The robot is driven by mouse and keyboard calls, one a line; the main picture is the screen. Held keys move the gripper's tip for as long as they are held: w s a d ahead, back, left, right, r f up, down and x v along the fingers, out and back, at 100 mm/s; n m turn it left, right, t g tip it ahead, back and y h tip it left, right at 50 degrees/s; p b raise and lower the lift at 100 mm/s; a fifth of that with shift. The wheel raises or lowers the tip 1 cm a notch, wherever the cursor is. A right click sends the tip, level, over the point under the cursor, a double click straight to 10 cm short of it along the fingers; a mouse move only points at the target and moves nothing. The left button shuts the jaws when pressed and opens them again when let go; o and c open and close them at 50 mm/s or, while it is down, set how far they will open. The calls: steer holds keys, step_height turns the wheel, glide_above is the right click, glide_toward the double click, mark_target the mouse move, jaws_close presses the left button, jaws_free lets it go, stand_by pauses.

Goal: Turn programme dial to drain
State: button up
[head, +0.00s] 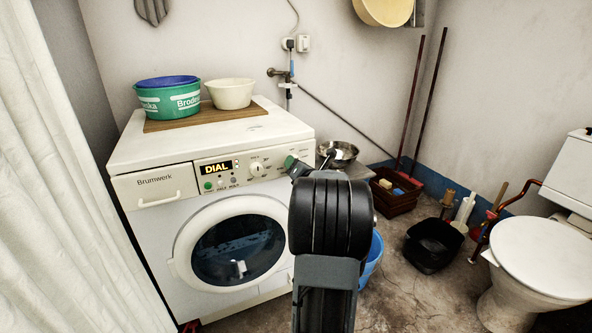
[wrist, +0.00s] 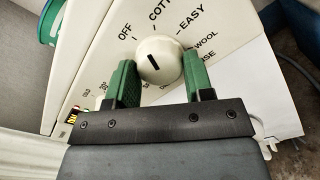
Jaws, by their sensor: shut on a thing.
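The washing machine (head: 150,240) stands against the back wall, its control panel facing me. In the wrist view the cream programme dial (wrist: 163,68) sits between the green fingers of my gripper (wrist: 160,74), which is shut on it. Its dark pointer line slants up-left, towards OFF. In the head view my gripper (head: 292,164) is at the panel's right end and hides this dial. Another white dial (head: 256,168) shows to its left.
A green tub (head: 168,102) and a cream bowl (head: 231,94) stand on a board on top. A metal bowl (head: 338,153) is right of the machine. A blue bucket (head: 373,258), black basin (head: 433,246) and toilet (head: 535,258) stand right. A white curtain (head: 60,190) hangs left.

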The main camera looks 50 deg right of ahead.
steer(key=shift+m+p, duration=6.45)
steer(key=shift+m, duration=10.85)
steer(key=shift+f, duration=0.1)
steer(key=o, duration=0.9)
steer(key=shift+s, duration=0.1)
